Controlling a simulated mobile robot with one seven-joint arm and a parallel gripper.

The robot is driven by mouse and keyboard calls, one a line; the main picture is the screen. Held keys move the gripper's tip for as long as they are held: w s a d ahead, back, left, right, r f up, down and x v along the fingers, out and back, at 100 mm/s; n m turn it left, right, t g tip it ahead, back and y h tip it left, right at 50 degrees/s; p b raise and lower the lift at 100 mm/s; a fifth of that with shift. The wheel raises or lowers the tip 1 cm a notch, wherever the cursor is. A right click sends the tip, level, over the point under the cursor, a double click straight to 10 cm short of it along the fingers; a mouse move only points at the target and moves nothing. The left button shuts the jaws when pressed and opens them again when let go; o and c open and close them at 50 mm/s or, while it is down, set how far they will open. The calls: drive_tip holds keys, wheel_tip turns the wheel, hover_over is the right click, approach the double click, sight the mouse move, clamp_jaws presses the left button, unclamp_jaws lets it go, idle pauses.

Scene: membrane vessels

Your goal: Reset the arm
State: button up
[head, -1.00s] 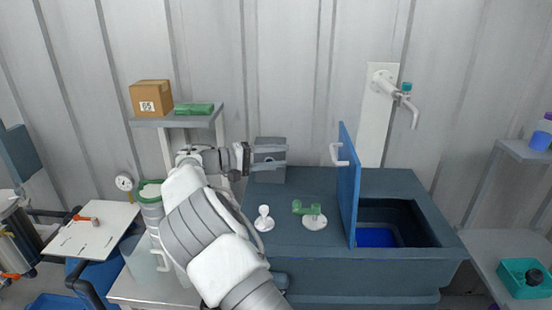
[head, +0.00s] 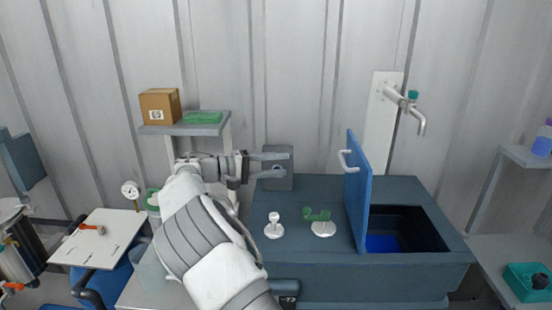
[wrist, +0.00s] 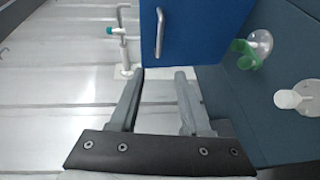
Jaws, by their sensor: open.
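My gripper (head: 270,165) is open and empty, raised over the left back part of the blue-grey chest, in front of a small grey box (head: 284,182). My arm reaches up from the bottom of the head view, with the gripper pointing right. In the wrist view my gripper (wrist: 158,75) shows two grey fingers apart with nothing between them. Beyond the fingertips is the blue lid (wrist: 195,30) with its pale handle. In the head view the lid (head: 357,195) stands upright, beside the open dark well with a blue bottom.
On the chest top stand a white knob (head: 274,225) and a green valve handle (head: 317,215) on a white disc. A tap (head: 413,105) is on the back wall. A shelf at left holds a cardboard box (head: 160,106) and a green item (head: 202,117).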

drive_tip(key=s+d+r+m+g+y, duration=0.2)
drive_tip(key=s+d+r+g+y, duration=0.15)
drive_tip(key=s+d+y, duration=0.85)
drive_tip(key=s+d+t+y, duration=0.1)
drive_tip(key=s+y, duration=0.1)
drive_tip(key=s, duration=1.1)
drive_tip(key=s+d+f+m+t+y, duration=0.1)
drive_tip(key=s+t, duration=0.1)
drive_tip(key=s, duration=1.2)
drive_tip(key=shift+f+m+y, duration=0.2)
drive_tip(key=shift+m+y, duration=0.1)
drive_tip(key=shift+y, duration=0.1)
drive_tip(key=shift+s+d, duration=0.1)
